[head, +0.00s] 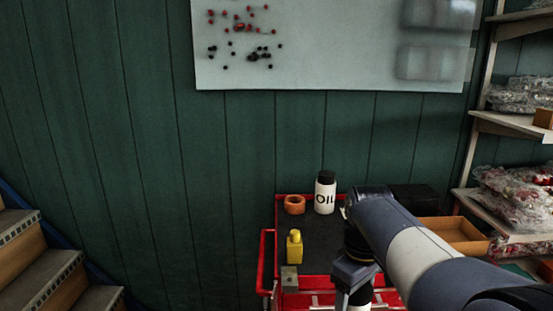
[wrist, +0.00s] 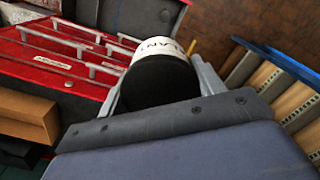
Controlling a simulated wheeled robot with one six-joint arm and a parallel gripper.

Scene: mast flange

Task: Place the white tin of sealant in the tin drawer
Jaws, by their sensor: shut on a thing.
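My gripper (wrist: 160,88) is shut on the white tin of sealant (wrist: 154,48), with one finger on each side. In the wrist view the tin's black end faces the camera, and part of its label reads "LANT". In the head view my gripper (head: 355,278) is at the front of the red cart, with a small part of the tin showing below it. The cart's red drawer fronts (wrist: 70,48) have grey bar handles and small labels, which I cannot read. I cannot tell which is the tin drawer, or whether any drawer is open.
On the cart's dark top (head: 325,245) stand a white oil bottle (head: 325,195), an orange ring (head: 294,204), a yellow bottle (head: 294,246) and a grey block (head: 289,279). Stairs (head: 45,265) are at left. Loaded shelves (head: 505,180) and an orange-brown tray (head: 455,234) are at right.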

